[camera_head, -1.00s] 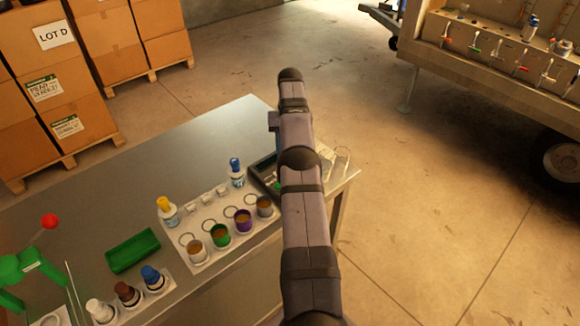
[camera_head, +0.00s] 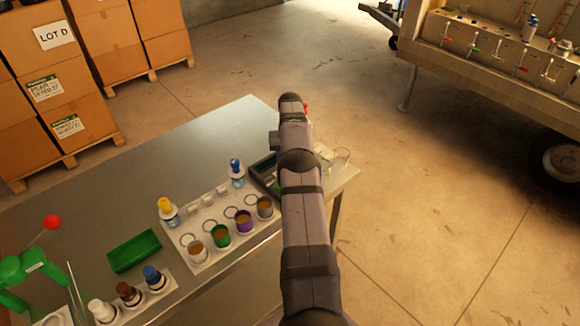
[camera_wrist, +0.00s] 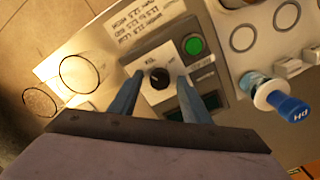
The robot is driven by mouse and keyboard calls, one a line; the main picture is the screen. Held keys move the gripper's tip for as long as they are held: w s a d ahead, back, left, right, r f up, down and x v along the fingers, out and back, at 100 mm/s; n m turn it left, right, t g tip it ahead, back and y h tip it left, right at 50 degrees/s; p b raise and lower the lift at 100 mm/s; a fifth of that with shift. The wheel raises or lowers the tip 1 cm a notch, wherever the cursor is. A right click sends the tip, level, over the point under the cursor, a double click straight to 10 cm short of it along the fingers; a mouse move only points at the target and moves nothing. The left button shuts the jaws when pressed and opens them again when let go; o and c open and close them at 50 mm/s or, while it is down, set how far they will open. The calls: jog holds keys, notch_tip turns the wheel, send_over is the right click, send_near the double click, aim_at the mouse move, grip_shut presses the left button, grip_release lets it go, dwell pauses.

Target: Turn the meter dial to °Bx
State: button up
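In the wrist view the meter's dial (camera_wrist: 158,78) is a small black knob on a white plate with tiny print around it. I cannot read its pointer or which mark it faces. My gripper (camera_wrist: 160,84) is open, with one blue-grey finger on each side of the dial. Whether the fingers touch it I cannot tell. The grey meter (camera_wrist: 226,85) has a green round button (camera_wrist: 193,46) and dark display windows, partly hidden by the right finger. In the head view the meter (camera_head: 264,172) is mostly hidden behind my arm, and my gripper is hidden too.
A blue-capped bottle marked pH (camera_wrist: 285,104) stands close to the meter on the right in the wrist view. A white rack (camera_head: 190,240) with several cups and a green tray (camera_head: 134,250) are on the steel table (camera_head: 130,190). Clear glassware (camera_head: 341,158) stands near the table's right corner.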

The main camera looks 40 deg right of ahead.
jog(key=c, duration=0.9)
jog(key=shift+f+m+b, duration=0.15)
jog(key=shift+m+b, duration=0.55)
jog(key=shift+b, duration=0.25)
jog(key=m, duration=0.3)
jog(key=shift+r, duration=0.2)
jog(key=o, duration=1.1)
notch_tip(320, 180, up, 6)
jog(key=shift+r, duration=0.1)
jog(key=shift+r+p, duration=0.55)
jog(key=shift+r, duration=0.05)
